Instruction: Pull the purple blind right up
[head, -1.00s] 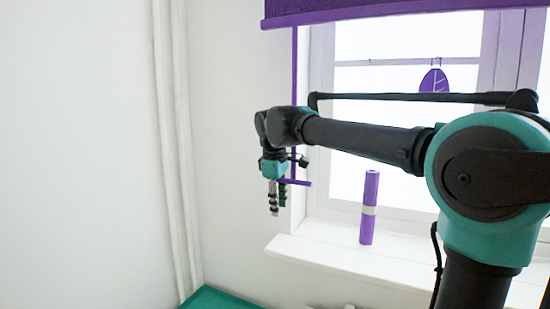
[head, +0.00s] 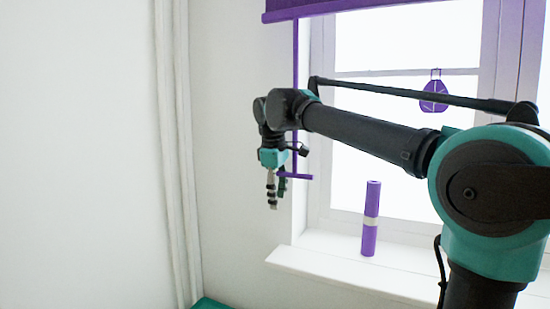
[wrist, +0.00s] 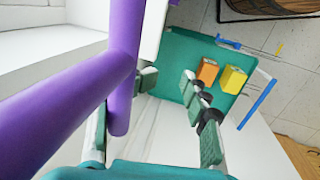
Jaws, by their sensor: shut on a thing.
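The purple blind (head: 370,5) shows at the top of the head view, covering only the top of the window there; its upper part is out of frame. A thin purple rod (head: 295,55) hangs from its left end, with a short crossbar (head: 300,176) at the bottom. My gripper (head: 276,192) points down at this crossbar, shut on it. In the wrist view the thick purple bars of the pull handle (wrist: 60,110) fill the left side and pass by one finger of my gripper (wrist: 165,115). The exact contact is partly hidden.
A purple roll with a pale band (head: 371,218) stands on the white sill (head: 340,272). A purple ornament (head: 434,96) hangs at the window. Pale pipes (head: 175,150) run down the left wall. Below, a green tabletop (wrist: 185,60) holds an orange block (wrist: 207,72) and a yellow block (wrist: 233,79).

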